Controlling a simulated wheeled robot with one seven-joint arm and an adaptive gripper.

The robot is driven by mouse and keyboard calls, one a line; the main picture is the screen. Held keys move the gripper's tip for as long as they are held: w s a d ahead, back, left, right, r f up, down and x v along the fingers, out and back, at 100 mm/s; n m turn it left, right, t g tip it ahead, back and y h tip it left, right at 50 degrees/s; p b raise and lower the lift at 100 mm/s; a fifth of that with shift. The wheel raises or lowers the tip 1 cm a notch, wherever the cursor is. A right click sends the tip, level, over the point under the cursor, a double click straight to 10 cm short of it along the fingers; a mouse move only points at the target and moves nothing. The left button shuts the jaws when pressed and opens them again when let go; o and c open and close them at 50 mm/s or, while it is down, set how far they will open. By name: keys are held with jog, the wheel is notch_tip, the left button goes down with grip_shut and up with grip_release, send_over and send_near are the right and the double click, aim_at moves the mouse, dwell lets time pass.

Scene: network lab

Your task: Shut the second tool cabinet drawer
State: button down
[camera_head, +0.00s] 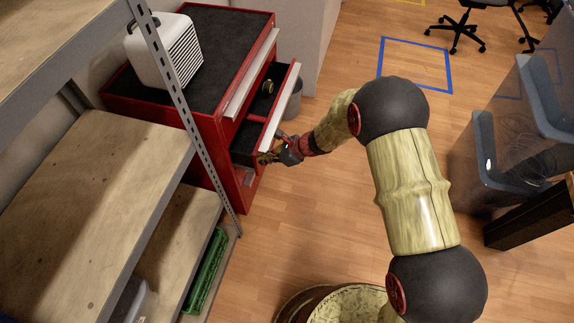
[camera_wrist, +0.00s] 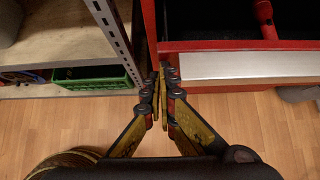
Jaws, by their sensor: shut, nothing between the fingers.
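The red tool cabinet (camera_head: 200,109) has a dark top and stands behind the shelf unit. One of its drawers (camera_head: 278,108) is pulled out, with a dark lining, a red divider and a pale front strip. The drawer also shows at the top right of the wrist view, where its pale strip (camera_wrist: 240,66) runs across. My gripper (camera_head: 265,158) is at the near end of the drawer front. In the wrist view my gripper (camera_wrist: 163,78) is shut and empty, with its fingertips at the drawer's left end. Whether they touch it I cannot tell.
A metal shelf unit with wooden boards (camera_head: 90,195) stands close on the left; its upright (camera_head: 180,100) is near the cabinet. A green crate (camera_head: 207,270) sits on its low shelf. A grey bin (camera_head: 293,98) stands beyond the drawer. Clear bins (camera_head: 500,150) are at the right. The floor between is free.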

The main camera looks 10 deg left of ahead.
aim_at(237, 153)
jog(key=a, duration=1)
jog(key=shift+w+a, duration=0.25)
jog(key=shift+a, duration=0.1)
